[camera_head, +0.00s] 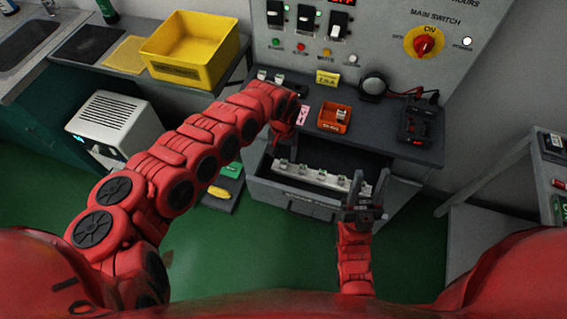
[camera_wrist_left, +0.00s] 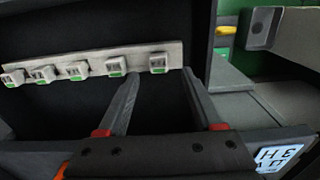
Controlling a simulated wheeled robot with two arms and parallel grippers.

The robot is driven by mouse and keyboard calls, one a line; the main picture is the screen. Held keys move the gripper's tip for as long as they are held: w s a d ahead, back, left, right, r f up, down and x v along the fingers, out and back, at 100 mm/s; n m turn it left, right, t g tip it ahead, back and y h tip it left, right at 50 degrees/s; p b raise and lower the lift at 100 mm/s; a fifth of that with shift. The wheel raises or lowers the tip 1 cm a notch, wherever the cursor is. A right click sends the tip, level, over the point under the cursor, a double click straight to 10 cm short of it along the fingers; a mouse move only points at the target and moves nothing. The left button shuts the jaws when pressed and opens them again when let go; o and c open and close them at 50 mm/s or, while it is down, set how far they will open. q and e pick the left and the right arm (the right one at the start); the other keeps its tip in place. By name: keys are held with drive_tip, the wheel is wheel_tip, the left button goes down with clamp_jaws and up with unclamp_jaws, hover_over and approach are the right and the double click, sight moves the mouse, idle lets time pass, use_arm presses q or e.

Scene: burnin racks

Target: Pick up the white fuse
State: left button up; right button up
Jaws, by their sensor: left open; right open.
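Several white fuses, each with a green mark, sit in a row on a pale rail (camera_head: 318,177) in an open drawer under the bench. In the left wrist view the rightmost white fuse (camera_wrist_left: 158,63) lies ahead of my left gripper (camera_wrist_left: 161,74), between the lines of its two fingertips. The left gripper is open and empty; I cannot tell whether it touches the rail. In the head view the left arm reaches down at the bench's front edge and its fingers are hard to make out. My right gripper (camera_head: 366,190) is open and empty, in front of the drawer's right side.
The dark bench top (camera_head: 375,140) above the drawer holds an orange bin (camera_head: 334,118), a pink card (camera_head: 302,114) and a black device (camera_head: 415,122). A switch panel (camera_head: 375,45) stands behind. A yellow crate (camera_head: 193,72) is at the left. Green floor lies open in front.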

sight(283, 162)
use_arm(q)
drive_tip(key=f, duration=0.3)
drive_tip(key=shift+s+d+f, duration=0.15)
drive_tip(key=shift+s+f, duration=0.1)
drive_tip(key=shift+w+f, duration=0.1)
drive_tip(key=shift+f, duration=0.3)
clamp_jaws()
drive_tip(key=shift+r, duration=0.1)
drive_tip(key=shift+w+r, duration=0.1)
drive_tip(key=shift+r, duration=0.4)
wheel_tip(283, 162, up, 9)
drive_tip(key=b, duration=0.1)
drive_tip(key=shift+a, duration=0.2)
